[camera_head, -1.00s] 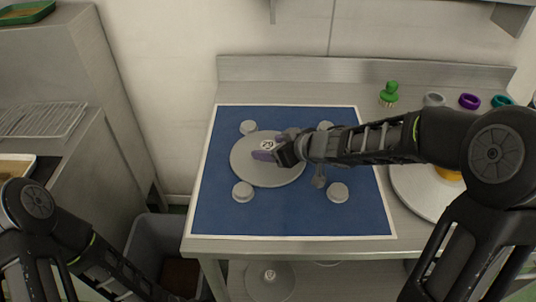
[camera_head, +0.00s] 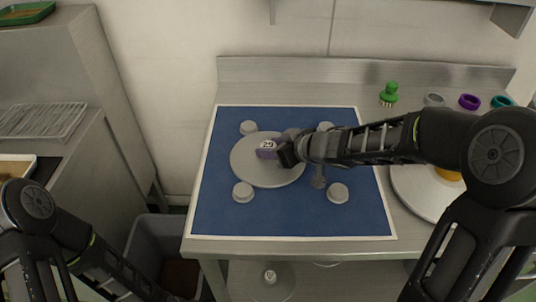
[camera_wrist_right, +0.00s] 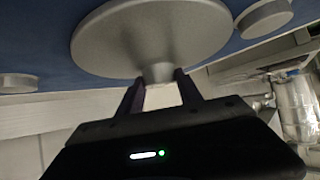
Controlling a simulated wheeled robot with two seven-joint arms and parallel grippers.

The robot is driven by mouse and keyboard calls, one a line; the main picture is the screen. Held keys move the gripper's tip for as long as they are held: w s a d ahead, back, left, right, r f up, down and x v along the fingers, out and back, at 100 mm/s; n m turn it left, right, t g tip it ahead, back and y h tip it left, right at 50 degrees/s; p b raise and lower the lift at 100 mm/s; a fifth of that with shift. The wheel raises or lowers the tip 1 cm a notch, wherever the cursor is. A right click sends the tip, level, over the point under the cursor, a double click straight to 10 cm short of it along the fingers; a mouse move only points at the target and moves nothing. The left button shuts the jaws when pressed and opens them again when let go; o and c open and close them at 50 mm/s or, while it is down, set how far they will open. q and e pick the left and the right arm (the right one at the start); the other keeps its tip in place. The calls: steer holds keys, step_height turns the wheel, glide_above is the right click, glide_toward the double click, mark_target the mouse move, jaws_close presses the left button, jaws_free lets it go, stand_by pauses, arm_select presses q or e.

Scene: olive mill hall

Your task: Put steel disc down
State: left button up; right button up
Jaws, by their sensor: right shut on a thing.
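The steel disc (camera_head: 245,165) is a round grey plate with a knob marked 29 in the middle. It is over the middle of the blue mat (camera_head: 225,215), between several small grey round pads (camera_head: 243,192). My right gripper (camera_head: 272,152) comes in from the right and is shut on the knob. In the right wrist view, the disc (camera_wrist_right: 150,35) has its short stem between the two fingers (camera_wrist_right: 160,88). The disc looks level and close to the mat; I cannot tell whether it touches it. My left arm shows at lower left, but its gripper is out of frame.
Right of the mat are a large pale round plate (camera_head: 410,190), a green brush (camera_head: 389,95) and grey, purple (camera_head: 469,102) and teal rings. A steel upstand (camera_head: 300,70) runs behind. A grey bin (camera_head: 160,240) stands below left. Another disc (camera_head: 262,285) lies on the lower shelf.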

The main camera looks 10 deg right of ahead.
arm_select(q)
steer(key=shift+r, duration=0.1)
arm_select(e)
steer(key=shift+r, duration=0.2)
jaws_close()
steer(key=shift+r+p, duration=0.5)
arm_select(q)
step_height(320, 180, up, 14)
steer(key=s+p, duration=0.1)
steer(key=p, duration=1.2)
steer(key=shift+a+f+g+p, duration=0.25)
steer(key=shift+a+g+p, duration=0.05)
steer(key=shift+a+p, duration=0.15)
arm_select(e)
step_height(320, 180, up, 27)
steer(key=shift+f, duration=0.1)
steer(key=shift+f, duration=0.1)
